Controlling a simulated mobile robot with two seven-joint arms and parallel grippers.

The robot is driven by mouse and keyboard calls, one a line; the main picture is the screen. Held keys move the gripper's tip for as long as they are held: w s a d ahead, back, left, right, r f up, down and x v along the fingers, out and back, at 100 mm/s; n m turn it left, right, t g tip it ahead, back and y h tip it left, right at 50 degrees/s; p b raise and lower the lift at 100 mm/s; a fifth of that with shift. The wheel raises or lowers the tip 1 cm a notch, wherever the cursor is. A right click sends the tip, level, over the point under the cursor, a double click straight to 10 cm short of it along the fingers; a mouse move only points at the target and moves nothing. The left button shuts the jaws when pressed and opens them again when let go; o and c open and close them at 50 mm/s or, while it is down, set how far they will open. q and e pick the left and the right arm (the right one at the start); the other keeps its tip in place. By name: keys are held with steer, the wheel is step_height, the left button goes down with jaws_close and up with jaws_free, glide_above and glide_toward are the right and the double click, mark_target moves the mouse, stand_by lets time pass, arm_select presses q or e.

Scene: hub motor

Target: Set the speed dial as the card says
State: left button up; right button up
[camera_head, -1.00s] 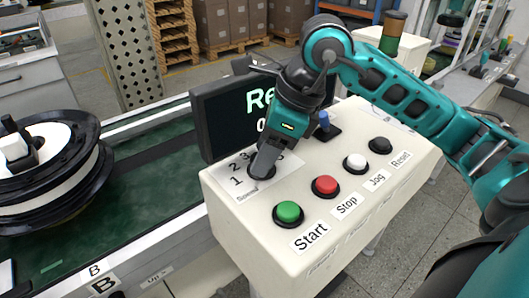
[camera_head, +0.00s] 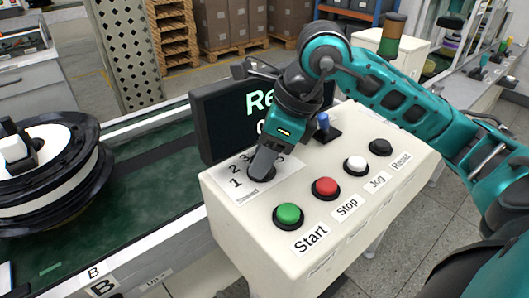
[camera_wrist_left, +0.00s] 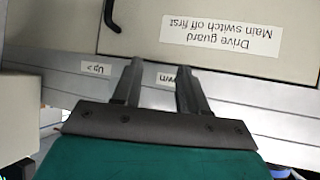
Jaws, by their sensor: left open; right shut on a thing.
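The speed dial (camera_head: 262,186) sits at the left of the cream control box (camera_head: 330,235), on a white plate (camera_head: 236,178) with the numbers 1, 2, 3 and more partly hidden. My right gripper (camera_head: 262,172) points down and is shut on the dial, hiding most of it and its pointer. My left gripper (camera_wrist_left: 155,82) is open and empty in the left wrist view, in front of a grey rail and a panel with a drive guard label (camera_wrist_left: 220,35). I cannot make out the card in these views.
The box carries a green Start button (camera_head: 288,213), a red Stop button (camera_head: 325,187), a white Jog button (camera_head: 356,163), a black Reset button (camera_head: 381,146) and a blue-topped switch (camera_head: 323,122). A dark screen (camera_head: 215,125) stands behind. A large spool-like hub (camera_head: 50,185) is on the green conveyor (camera_head: 150,190).

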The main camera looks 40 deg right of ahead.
steer(key=shift+a+m+t+h+b, duration=0.1)
steer(key=shift+m+t+h+b, duration=0.5)
steer(key=shift+m, duration=1.4)
steer(key=o, duration=0.8)
steer(key=p+v, duration=0.3)
steer(key=v, duration=1)
steer(key=shift+w, duration=0.1)
